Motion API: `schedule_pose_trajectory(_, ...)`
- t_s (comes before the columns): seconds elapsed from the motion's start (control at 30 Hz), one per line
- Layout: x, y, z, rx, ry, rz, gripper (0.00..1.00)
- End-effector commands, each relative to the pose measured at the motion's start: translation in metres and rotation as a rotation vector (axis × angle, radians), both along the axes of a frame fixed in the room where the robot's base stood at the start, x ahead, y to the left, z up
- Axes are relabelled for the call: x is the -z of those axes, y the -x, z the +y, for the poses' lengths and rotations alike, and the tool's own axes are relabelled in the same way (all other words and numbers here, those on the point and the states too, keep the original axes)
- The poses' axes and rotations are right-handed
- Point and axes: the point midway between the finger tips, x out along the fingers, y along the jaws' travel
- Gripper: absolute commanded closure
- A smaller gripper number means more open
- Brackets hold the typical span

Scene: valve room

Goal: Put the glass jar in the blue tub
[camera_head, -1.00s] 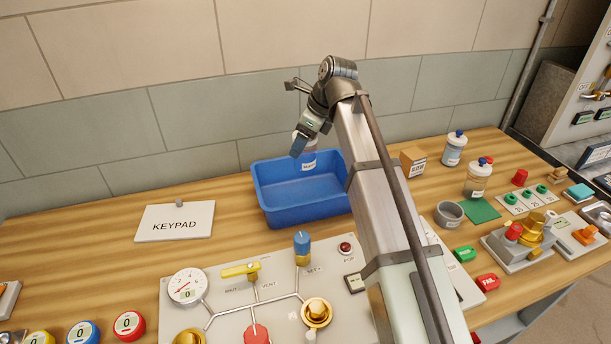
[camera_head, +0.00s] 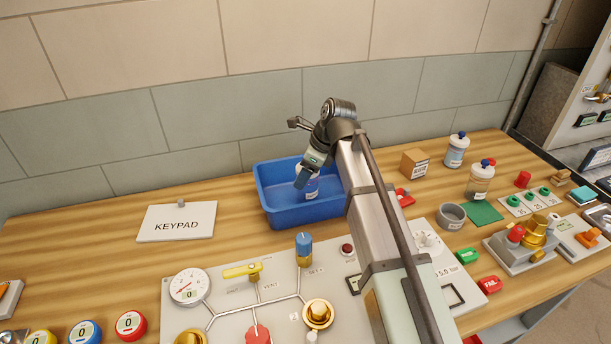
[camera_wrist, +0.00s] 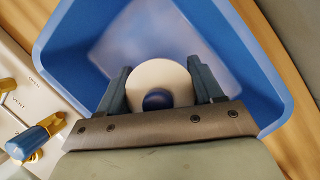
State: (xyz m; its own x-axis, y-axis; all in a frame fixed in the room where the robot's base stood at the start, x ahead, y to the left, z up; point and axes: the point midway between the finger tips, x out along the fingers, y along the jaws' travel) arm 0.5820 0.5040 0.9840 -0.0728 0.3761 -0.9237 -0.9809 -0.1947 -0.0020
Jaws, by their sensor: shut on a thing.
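The glass jar (camera_head: 312,189) has a white label and is partly hidden behind my gripper in the head view. In the wrist view I look down on the jar's pale round top (camera_wrist: 160,80) with a blue centre. My gripper (camera_head: 303,180) is shut on the jar, with one finger on each side in the wrist view (camera_wrist: 161,88). The blue tub (camera_head: 275,208) stands on the wooden bench, open at the top. The jar is inside the tub's outline, low between its walls. I cannot tell whether it touches the floor of the tub.
A keypad sign (camera_head: 176,222) lies left of the tub. A valve panel (camera_head: 230,315) with a gauge and knobs is in front. A cardboard box (camera_head: 414,162), a grey bowl (camera_head: 452,216) and two bottles (camera_head: 455,151) stand to the right. The wall is close behind.

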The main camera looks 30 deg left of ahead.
Motion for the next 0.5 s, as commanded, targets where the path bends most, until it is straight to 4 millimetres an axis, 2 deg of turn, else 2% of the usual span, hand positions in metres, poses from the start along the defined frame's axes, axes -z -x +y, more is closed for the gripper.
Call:
schedule_pose_trajectory(0.1, 0.0109, 0.0006, -0.0004, 0.0, 0.0, 0.001, 0.71)
schedule_pose_trajectory(0.5, 0.0144, 0.0002, -0.0001, 0.0, 0.0, 0.0, 0.71)
